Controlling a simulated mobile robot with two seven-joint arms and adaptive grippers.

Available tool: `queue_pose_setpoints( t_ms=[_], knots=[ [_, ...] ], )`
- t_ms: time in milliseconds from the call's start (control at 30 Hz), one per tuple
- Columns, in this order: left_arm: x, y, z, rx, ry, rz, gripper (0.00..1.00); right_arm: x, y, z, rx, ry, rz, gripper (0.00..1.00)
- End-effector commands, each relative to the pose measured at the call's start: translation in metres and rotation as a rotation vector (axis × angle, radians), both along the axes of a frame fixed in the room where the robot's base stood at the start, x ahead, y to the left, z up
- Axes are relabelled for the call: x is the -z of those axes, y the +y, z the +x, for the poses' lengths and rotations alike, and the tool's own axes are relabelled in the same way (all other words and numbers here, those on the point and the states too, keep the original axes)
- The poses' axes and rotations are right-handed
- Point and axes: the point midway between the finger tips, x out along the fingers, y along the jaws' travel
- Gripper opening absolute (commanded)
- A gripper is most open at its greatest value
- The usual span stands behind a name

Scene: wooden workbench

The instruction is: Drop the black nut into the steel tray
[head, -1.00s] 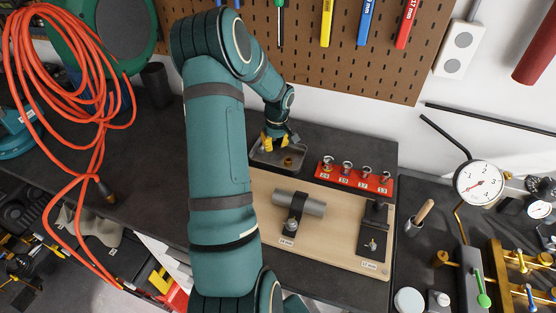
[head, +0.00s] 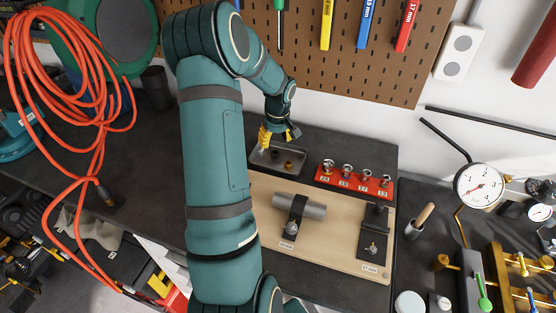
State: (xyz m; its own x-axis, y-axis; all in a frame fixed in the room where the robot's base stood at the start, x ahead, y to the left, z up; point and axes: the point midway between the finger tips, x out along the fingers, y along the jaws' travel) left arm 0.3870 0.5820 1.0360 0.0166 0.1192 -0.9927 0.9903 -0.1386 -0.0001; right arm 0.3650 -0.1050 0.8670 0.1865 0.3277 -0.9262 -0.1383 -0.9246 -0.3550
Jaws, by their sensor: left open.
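The steel tray (head: 255,168) sits at the back of the bench, below the pegboard. My left gripper (head: 274,141) is open just above the tray's back left part, its yellow finger showing on the left. A small dark piece (head: 273,155), which looks like the black nut, lies in the tray below the gripper. It is too small to make out clearly. A brass-coloured piece (head: 288,164) also lies in the tray, to the right. My right gripper is not in view.
A red socket rack (head: 352,181) stands right of the tray. A wooden board (head: 335,240) with a grey cylinder (head: 313,206) in a black holder lies in front. A dial gauge (head: 480,185) stands at right. Orange cable (head: 75,100) hangs at left.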

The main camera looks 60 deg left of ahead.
Motion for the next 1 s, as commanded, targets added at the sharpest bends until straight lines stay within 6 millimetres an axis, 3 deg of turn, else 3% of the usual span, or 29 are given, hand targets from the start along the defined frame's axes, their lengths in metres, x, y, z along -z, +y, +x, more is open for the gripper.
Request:
queue_pose_setpoints(
  t_ms=[200,400,600,1000],
  knots=[
    [-0.046,-0.005,0.0,0.001,-0.002,0.004,0.53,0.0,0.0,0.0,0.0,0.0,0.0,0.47],
    [-0.073,-0.009,-0.001,0.001,-0.001,0.002,0.53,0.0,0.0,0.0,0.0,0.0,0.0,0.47],
    [-0.083,-0.01,-0.002,0.0,0.0,0.0,0.53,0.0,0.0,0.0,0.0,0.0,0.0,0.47],
    [-0.083,-0.01,-0.001,0.0,0.0,0.0,0.53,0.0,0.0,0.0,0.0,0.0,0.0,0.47]
  ],
)
